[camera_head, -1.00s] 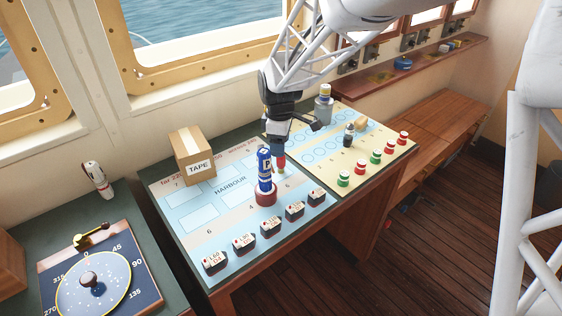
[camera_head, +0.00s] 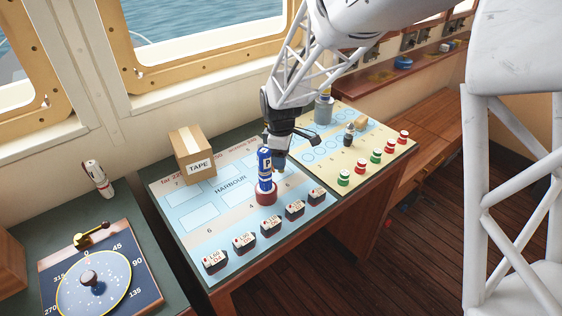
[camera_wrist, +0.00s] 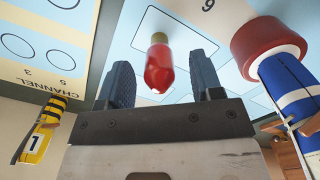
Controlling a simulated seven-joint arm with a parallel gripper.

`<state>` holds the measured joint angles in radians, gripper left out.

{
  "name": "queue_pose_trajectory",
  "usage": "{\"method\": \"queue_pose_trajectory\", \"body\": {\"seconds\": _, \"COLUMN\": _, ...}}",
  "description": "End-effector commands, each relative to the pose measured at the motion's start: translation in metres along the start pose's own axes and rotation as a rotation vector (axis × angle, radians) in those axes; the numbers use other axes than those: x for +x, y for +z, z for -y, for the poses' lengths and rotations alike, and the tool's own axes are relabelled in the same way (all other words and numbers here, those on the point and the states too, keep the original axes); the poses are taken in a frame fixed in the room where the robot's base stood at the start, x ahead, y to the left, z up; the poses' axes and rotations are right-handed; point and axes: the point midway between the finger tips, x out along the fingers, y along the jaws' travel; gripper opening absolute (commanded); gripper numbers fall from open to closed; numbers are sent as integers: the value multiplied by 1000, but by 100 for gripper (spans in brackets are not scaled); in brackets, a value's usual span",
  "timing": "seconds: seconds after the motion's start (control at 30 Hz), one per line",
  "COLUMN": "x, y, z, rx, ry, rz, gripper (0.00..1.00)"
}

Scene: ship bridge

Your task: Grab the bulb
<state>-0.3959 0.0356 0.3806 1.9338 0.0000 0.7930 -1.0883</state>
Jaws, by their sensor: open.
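The bulb (camera_wrist: 159,68) shows in the wrist view, red glass with a brass-coloured base, above the pale blue harbour chart. It appears between the two dark fingers of my gripper (camera_wrist: 164,80), with gaps on both sides. In the head view my gripper (camera_head: 279,162) is low over the chart, just behind and right of a blue cylinder. The bulb is hidden there behind the gripper and cylinder. My gripper is open and holds nothing.
The blue cylinder (camera_head: 264,172) stands on a red ring (camera_head: 266,198) close beside my gripper. A TAPE box (camera_head: 192,155) stands at the back left. Several labelled blocks (camera_head: 270,226) line the chart's front edge. Red and green caps (camera_head: 376,156) stand on the right panel.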

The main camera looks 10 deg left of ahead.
Motion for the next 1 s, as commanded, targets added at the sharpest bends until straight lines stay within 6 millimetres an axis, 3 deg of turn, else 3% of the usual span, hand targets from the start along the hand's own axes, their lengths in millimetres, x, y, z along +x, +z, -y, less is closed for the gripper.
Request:
{"method": "queue_pose_trajectory", "body": {"seconds": 0.23, "x": 20, "y": 0, "z": 0, "rx": 0, "ry": 1, "rz": 0, "gripper": 60}}
{"method": "queue_pose_trajectory", "body": {"seconds": 0.8, "x": 22, "y": 0, "z": 0, "rx": 0, "ry": 1, "rz": -1, "gripper": 60}}
{"method": "queue_pose_trajectory", "body": {"seconds": 1.0, "x": 22, "y": 0, "z": 0, "rx": 0, "ry": 1, "rz": -1, "gripper": 31}}
